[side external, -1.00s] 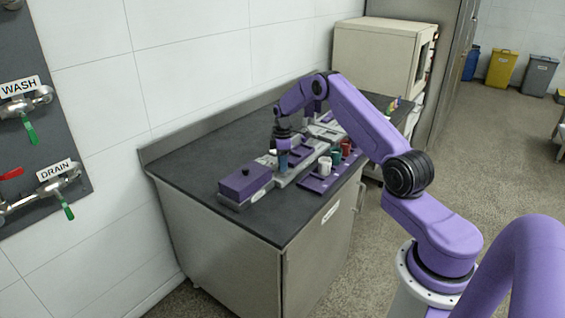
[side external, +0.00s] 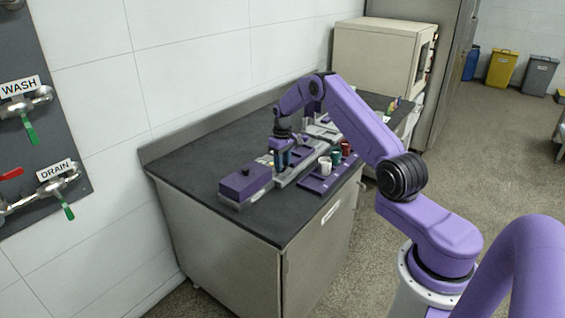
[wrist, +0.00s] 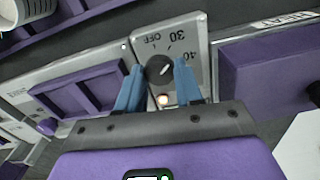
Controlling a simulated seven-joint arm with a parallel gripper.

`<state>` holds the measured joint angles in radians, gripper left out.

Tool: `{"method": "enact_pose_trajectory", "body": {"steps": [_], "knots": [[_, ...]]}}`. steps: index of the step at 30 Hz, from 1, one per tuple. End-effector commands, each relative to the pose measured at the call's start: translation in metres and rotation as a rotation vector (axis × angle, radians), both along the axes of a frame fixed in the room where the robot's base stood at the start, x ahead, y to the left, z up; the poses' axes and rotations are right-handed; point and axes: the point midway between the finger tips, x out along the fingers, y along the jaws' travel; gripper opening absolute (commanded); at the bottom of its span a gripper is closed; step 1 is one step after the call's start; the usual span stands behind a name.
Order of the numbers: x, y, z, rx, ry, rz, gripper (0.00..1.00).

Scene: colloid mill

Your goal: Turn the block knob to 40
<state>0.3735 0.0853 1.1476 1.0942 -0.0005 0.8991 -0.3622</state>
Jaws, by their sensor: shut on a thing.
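The block knob (wrist: 159,70) is a small round dark knob on a light grey panel (wrist: 198,35), seen upside down in the wrist view. The panel is marked OFF, 30 and 40. A pale pointer mark on the knob slants up and right, towards the 30 and 40 side; its exact reading is too small to tell. My gripper (wrist: 157,77) has its two blue fingers shut on the knob, one on each side. In the side external view my gripper (side external: 283,158) points down over the bench unit, and the knob is hidden there.
A purple block (side external: 246,183) stands beside the panel. A purple rack (side external: 322,185) with white, green and red cups stands on the right side. A small lit lamp (wrist: 164,100) sits by the knob. The bench's near left end is clear.

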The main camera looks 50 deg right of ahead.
Motion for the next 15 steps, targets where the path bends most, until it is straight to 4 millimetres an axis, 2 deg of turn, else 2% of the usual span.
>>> {"method": "enact_pose_trajectory", "body": {"steps": [15], "knots": [[-0.001, 0.0, -0.0006, 0.001, 0.003, -0.461, 0.05]]}}
